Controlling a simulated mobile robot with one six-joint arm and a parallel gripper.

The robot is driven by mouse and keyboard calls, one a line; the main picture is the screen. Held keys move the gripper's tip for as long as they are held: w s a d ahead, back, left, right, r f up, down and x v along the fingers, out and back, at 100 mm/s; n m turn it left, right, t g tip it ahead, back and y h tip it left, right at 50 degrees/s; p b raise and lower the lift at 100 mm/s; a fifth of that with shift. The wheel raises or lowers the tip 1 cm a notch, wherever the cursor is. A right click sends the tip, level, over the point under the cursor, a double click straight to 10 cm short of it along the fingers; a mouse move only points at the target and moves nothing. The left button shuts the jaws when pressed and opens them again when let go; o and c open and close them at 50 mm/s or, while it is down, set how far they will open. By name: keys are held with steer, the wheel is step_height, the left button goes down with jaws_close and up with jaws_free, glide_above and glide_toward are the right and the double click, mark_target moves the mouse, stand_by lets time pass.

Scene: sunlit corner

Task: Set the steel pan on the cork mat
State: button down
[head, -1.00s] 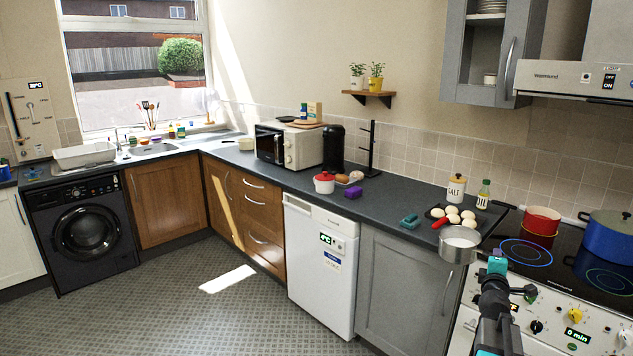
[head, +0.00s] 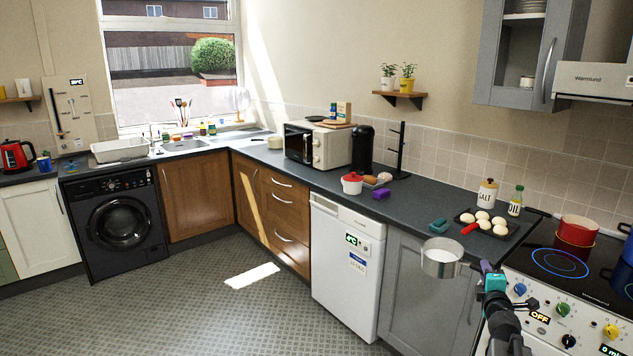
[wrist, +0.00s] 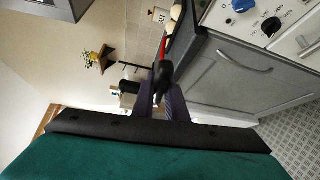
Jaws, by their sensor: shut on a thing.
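The steel pan (head: 441,258) is a small round pan with a light inside, held level in the air by the front edge of the counter in the head view. My gripper (head: 487,267) is shut on its handle, to the right of the bowl. In the wrist view the purple fingers (wrist: 165,100) close around the dark handle (wrist: 165,75); the bowl does not show there. I cannot make out the cork mat for certain in either view.
The dark worktop (head: 408,195) has a clear stretch behind a teal block (head: 438,226). An egg tray (head: 487,225) with a red-handled thing lies behind the pan. A red pot (head: 577,230) stands on the hob. The floor (head: 190,300) is clear.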

steer(key=s+a+f+n+y, duration=0.1)
steer(key=a+f+n+y, duration=0.1)
steer(key=a+y, duration=0.35)
steer(key=a+f+n+y, duration=0.1)
steer(key=a+n+y, duration=0.15)
steer(key=a, duration=0.65)
steer(key=s+a+f+n+y, duration=0.1)
steer(key=a+f+n+y, duration=0.15)
steer(key=a, duration=0.45)
steer(key=s+a+n+g+y, duration=0.6)
steer(key=s+a+y, duration=0.3)
steer(key=a, duration=0.3)
steer(key=shift+s+a+r+n+g, duration=0.15)
steer(key=shift+s+r+n+g, duration=0.2)
steer(key=shift+s+n, duration=0.25)
steer(key=shift+w, duration=0.15)
steer(key=d, duration=0.6)
steer(key=shift+d, duration=0.35)
steer(key=shift+a, duration=0.1)
